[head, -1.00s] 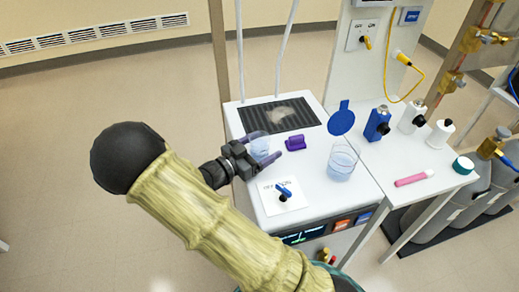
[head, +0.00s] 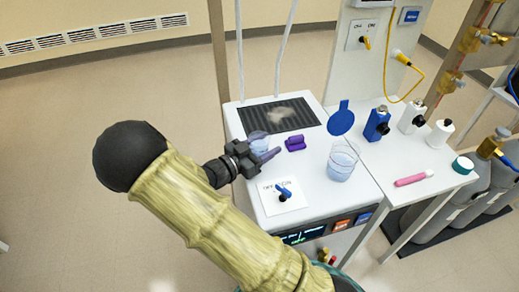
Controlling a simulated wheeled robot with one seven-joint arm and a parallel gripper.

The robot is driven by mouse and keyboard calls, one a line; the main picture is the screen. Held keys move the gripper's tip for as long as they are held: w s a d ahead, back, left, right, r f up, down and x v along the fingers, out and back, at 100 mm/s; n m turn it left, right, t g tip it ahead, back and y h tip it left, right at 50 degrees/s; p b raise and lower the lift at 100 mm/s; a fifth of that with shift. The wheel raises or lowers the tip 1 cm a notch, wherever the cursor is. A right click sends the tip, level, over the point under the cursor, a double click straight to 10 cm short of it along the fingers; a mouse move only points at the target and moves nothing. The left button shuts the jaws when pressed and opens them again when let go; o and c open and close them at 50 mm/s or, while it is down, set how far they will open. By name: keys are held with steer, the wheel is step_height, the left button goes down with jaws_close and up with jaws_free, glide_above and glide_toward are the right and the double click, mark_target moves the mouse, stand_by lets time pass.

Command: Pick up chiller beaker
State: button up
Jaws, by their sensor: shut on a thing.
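A small clear beaker (head: 258,142) with pale bluish contents is on the white chiller top (head: 305,177), at the left side below the dark grille. My gripper (head: 264,150) reaches in from the left and is shut on this beaker. One purple-grey finger shows along its near side; the far finger is mostly hidden. I cannot tell whether the beaker's base is off the surface.
A purple block (head: 295,143) lies just right of the gripper. A blue-handled valve (head: 284,193) sits in front on a white plate. Bottles (head: 377,123) and a pink marker (head: 413,179) are on the right bench. Two pale tubes rise at the back.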

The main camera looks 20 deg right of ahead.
steer(key=shift+r, duration=0.25)
step_height(320, 180, up, 10)
steer(key=p, duration=0.1)
steer(key=shift+f, duration=0.2)
stand_by(0.8)
